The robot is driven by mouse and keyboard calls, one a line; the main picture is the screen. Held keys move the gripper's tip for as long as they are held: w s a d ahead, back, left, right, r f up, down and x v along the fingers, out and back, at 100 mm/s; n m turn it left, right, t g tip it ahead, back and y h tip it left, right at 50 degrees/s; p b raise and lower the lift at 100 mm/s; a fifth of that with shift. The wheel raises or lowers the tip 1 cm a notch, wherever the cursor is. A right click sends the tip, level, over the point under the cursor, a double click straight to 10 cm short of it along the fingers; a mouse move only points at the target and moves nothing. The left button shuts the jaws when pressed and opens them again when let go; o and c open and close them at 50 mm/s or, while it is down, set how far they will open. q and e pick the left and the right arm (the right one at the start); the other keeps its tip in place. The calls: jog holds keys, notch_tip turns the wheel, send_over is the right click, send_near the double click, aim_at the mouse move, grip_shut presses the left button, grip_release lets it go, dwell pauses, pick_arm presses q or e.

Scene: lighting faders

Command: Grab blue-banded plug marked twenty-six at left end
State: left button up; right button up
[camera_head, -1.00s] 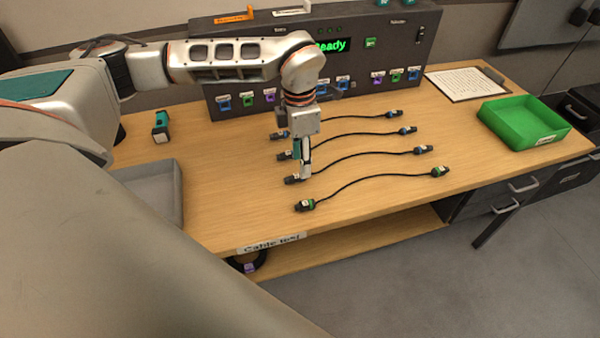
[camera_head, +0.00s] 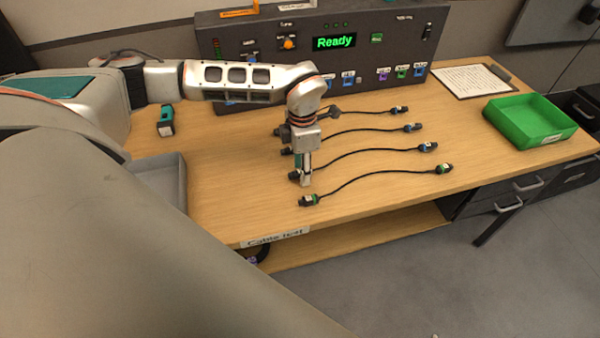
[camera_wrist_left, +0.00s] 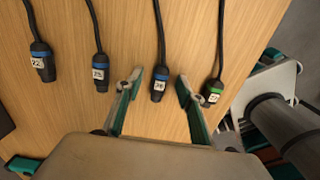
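The blue-banded plug marked 26 (camera_wrist_left: 159,84) shows in the left wrist view with its cable running up the picture. My left gripper (camera_wrist_left: 159,88) is open, with one finger on each side of this plug and gaps between. In the head view the gripper (camera_head: 303,181) points down at the left end of the third cable from the back, and it partly hides the plug there. A blue-banded plug marked 22 (camera_wrist_left: 41,62) and another blue-banded one (camera_wrist_left: 100,73) lie to the left. A green-banded plug (camera_wrist_left: 212,92) lies close to the right finger. My right gripper is not in view.
The cables' other ends (camera_head: 428,147) lie to the right. A grey tray (camera_head: 172,166) stands at the left and a green bin (camera_head: 530,119) at the right. A dark console (camera_head: 270,62) reading "Ready" stands behind. A clipboard (camera_head: 470,81) lies at the back right.

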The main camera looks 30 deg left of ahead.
pick_arm(q)
grip_shut()
jog(key=shift+r, duration=0.15)
